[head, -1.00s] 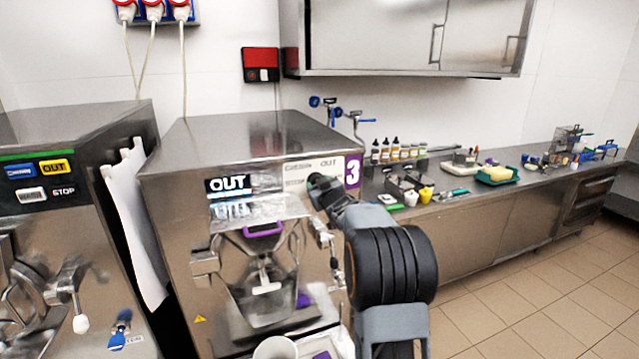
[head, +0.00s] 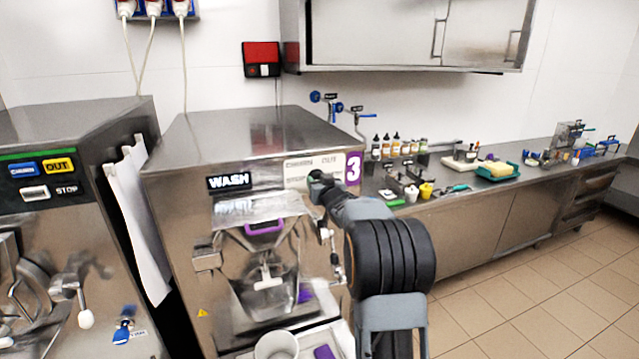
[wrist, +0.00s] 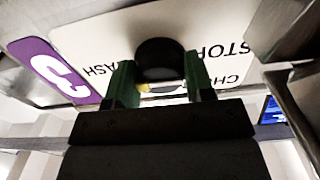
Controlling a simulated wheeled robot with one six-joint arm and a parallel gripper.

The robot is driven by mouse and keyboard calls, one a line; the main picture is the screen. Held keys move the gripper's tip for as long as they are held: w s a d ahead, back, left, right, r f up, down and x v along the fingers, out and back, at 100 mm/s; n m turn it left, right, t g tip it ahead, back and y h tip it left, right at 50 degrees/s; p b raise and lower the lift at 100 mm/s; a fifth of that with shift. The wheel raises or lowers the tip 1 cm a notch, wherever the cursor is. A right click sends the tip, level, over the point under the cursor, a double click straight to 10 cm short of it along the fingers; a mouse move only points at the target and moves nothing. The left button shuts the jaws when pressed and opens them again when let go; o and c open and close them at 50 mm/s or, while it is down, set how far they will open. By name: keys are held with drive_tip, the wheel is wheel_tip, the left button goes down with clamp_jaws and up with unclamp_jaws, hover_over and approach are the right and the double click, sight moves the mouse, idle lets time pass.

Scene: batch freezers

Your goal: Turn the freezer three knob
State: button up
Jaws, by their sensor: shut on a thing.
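Freezer three (head: 250,215) is the steel machine with the purple "3" label (head: 353,169). Its display (head: 229,181) reads "WASH". In the wrist view, the round black knob (wrist: 159,60) sits on a white plate with "WASH", "STOP" and other partly hidden lettering. My gripper (wrist: 162,85) is shut on the knob, with one green finger on each side of it. In the head view, my gripper (head: 318,182) is at the plate on the machine's upper right front, and my arm hides part of the plate and most of the knob.
Another freezer (head: 75,230) stands at the left, with a white cloth (head: 137,220) between the machines. A steel counter (head: 470,215) with bottles and tools runs along the right. A white cup (head: 276,345) stands below the machine's front. The tiled floor at right is clear.

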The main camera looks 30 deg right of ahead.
drive_tip(key=shift+r, duration=0.2)
drive_tip(key=o, duration=0.9)
drive_tip(key=shift+f, duration=0.2)
drive_tip(key=s+a+b, duration=0.1)
drive_tip(key=s+b, duration=0.3)
drive_tip(key=s, duration=0.9)
drive_tip(key=shift+s+a, duration=0.3)
drive_tip(key=shift+a, duration=0.1)
